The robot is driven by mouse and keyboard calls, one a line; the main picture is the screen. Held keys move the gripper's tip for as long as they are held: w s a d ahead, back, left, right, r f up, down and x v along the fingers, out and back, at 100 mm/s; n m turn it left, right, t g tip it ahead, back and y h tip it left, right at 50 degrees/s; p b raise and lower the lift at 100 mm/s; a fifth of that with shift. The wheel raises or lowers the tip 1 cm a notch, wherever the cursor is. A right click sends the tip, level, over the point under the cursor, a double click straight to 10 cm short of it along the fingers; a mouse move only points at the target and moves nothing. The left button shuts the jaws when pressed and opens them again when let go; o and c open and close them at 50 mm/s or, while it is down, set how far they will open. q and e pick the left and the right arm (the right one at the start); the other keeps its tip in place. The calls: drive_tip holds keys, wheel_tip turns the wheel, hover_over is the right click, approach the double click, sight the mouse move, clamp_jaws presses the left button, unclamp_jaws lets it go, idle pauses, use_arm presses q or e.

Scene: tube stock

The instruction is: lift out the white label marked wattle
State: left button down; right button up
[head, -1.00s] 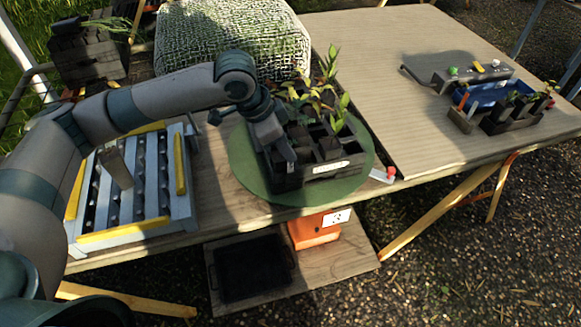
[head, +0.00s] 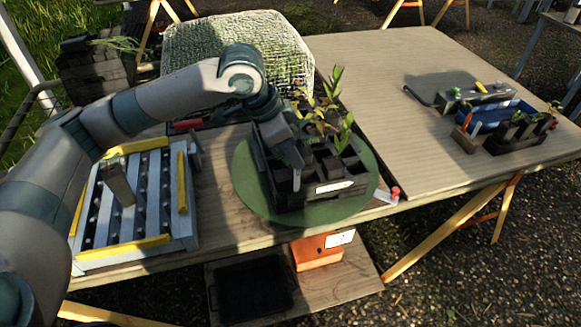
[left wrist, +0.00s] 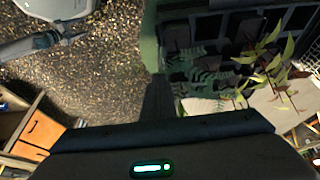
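A black plant tray (head: 310,195) with square cells stands on a round green mat (head: 250,200). A white label (head: 336,187) is on its front wall; its writing is too small to read. Leafy seedlings fill the back cells. My left gripper (head: 296,160) reaches down over the tray's front left cells. A small pale upright strip shows just under its tip; I cannot tell whether it is a label or a finger. In the left wrist view one dark finger (left wrist: 158,100) points toward the tray cells (left wrist: 210,30). A grey arm, seemingly my right, shows there at upper left, its gripper (left wrist: 72,34) small.
A grey rack with yellow edges (head: 122,240) stands left of the mat. A mesh-covered block (head: 235,45) is behind. A blue tray (head: 490,115) and dark pots (head: 520,135) sit at far right. The table (head: 400,130) between is clear. An orange box (head: 315,252) is below.

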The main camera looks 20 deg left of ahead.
use_arm(q)
drive_tip(key=s+d+r+b, duration=0.1)
drive_tip(key=s+d+r, duration=0.1)
drive_tip(key=d+r, duration=0.4)
drive_tip(key=d, duration=0.4)
drive_tip(key=shift+d+r, duration=0.15)
drive_tip(key=shift+d, duration=0.1)
use_arm(e)
drive_tip(key=w+a+r+t, duration=0.1)
drive_tip(key=w+a+r, duration=0.1)
drive_tip(key=w, duration=0.3)
drive_tip(key=shift+a+r+t+y, duration=0.35)
drive_tip(key=shift+a+t+y, duration=0.05)
drive_tip(key=shift+s+d+f, duration=0.1)
drive_tip(key=shift+d+f, duration=0.05)
